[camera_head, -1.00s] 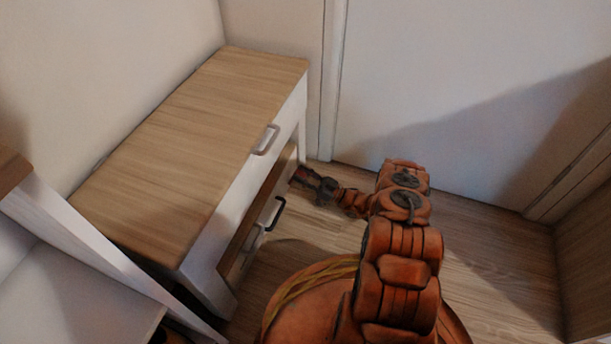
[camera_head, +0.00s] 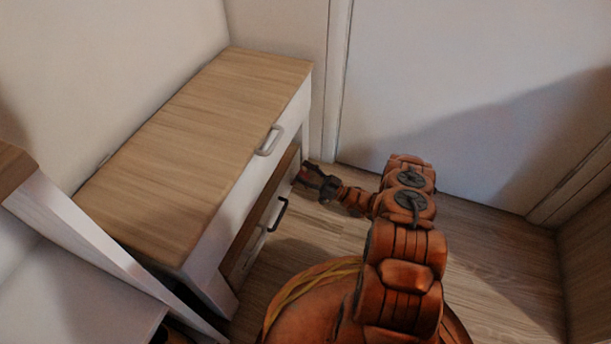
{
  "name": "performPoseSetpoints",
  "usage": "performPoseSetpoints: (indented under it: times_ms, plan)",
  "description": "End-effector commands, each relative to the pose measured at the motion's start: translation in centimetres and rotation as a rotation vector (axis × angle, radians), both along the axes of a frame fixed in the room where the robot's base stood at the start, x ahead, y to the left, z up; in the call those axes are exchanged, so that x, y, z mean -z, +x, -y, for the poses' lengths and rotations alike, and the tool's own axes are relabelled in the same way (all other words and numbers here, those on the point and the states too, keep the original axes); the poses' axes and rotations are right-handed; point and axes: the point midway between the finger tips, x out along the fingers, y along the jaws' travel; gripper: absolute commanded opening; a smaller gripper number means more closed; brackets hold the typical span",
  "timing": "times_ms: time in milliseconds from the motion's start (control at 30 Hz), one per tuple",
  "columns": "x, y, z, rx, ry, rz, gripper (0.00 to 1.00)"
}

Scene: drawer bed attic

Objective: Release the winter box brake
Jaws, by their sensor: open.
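The low cabinet (camera_head: 190,140) has a wood top and white front, and stands against the left wall. Its upper drawer has a grey handle (camera_head: 269,141). Below it, a lower box front (camera_head: 251,238) with a wooden upper edge carries a dark handle (camera_head: 279,213). I take this lower box for the winter box, but no label is readable. My gripper (camera_head: 308,175) is open at the far right end of the lower box, close to its front; I cannot tell whether it touches. A brake part is not clearly visible, and the fingertips are small and dark here.
A white door (camera_head: 450,90) stands behind, with a wooden panel (camera_head: 590,245) at the right. White shelving (camera_head: 80,230) is at the lower left. The wood floor (camera_head: 490,255) is clear right of my arm.

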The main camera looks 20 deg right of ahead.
Motion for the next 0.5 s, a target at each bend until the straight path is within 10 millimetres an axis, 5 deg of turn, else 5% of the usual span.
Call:
performPoseSetpoints:
  times_ms: [500]
  plan:
    - [-5.7,0.1,0.0,0.001,0.0,0.0,0.58]
